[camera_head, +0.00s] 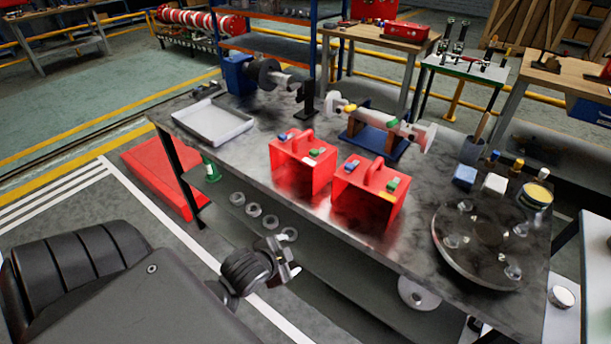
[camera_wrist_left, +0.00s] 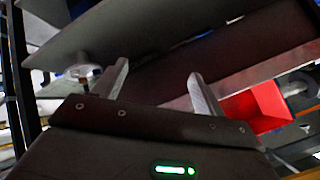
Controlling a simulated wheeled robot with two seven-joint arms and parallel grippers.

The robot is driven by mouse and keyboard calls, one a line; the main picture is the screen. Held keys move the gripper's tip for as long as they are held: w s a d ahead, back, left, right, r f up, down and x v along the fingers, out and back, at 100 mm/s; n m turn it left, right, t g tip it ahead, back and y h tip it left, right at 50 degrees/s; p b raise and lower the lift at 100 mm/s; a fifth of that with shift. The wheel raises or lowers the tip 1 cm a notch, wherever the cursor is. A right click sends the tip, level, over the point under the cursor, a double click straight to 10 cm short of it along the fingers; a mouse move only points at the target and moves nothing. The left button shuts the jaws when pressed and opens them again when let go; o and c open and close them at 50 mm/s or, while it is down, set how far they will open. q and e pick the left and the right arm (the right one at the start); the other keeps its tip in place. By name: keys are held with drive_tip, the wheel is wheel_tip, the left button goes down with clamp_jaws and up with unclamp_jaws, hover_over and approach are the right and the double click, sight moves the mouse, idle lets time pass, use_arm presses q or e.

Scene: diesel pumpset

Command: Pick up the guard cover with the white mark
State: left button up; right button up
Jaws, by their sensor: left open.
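Two red guard covers with top handles stand side by side on the dark workbench (camera_head: 235,165), a left one (camera_head: 292,170) and a right one (camera_head: 365,205). Both carry small blue and green pieces on top; the right one also shows yellow. My left gripper (camera_head: 291,270) is in front of the bench's near edge, below and apart from the covers. It is open and empty, with two separate fingers in the left wrist view (camera_wrist_left: 158,75). A red box-like part (camera_wrist_left: 258,106) shows at right there; I cannot tell which cover it is.
A grey tray (camera_head: 212,122) lies at the bench's left. A blue stand with a shaft (camera_head: 378,135) is behind the covers. A round flanged disc (camera_head: 488,240) and small blocks are at right. Several rings (camera_head: 254,209) lie on the lower shelf (camera_head: 320,262).

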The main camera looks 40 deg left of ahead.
use_arm(q)
drive_tip(key=w+a+r+m+t+y, duration=0.1)
drive_tip(key=w+a+r+m+t, duration=0.3)
drive_tip(key=w+a+r, duration=0.3)
drive_tip(key=m+t, duration=0.4)
drive_tip(key=m, duration=0.1)
approach(302, 143)
drive_tip(key=w, duration=0.2)
drive_tip(key=w+r+p, duration=0.1)
drive_tip(key=shift+d+r, duration=0.1)
drive_tip(key=shift+d, duration=0.25)
drive_tip(key=w, duration=0.1)
drive_tip(key=w+p, duration=0.1)
drive_tip(key=w, duration=0.2)
drive_tip(key=shift+w+a+r+p, duration=0.15)
drive_tip(key=shift+w+a+p, duration=0.05)
drive_tip(key=shift+a+p, duration=0.1)
drive_tip(key=shift+w, duration=0.3)
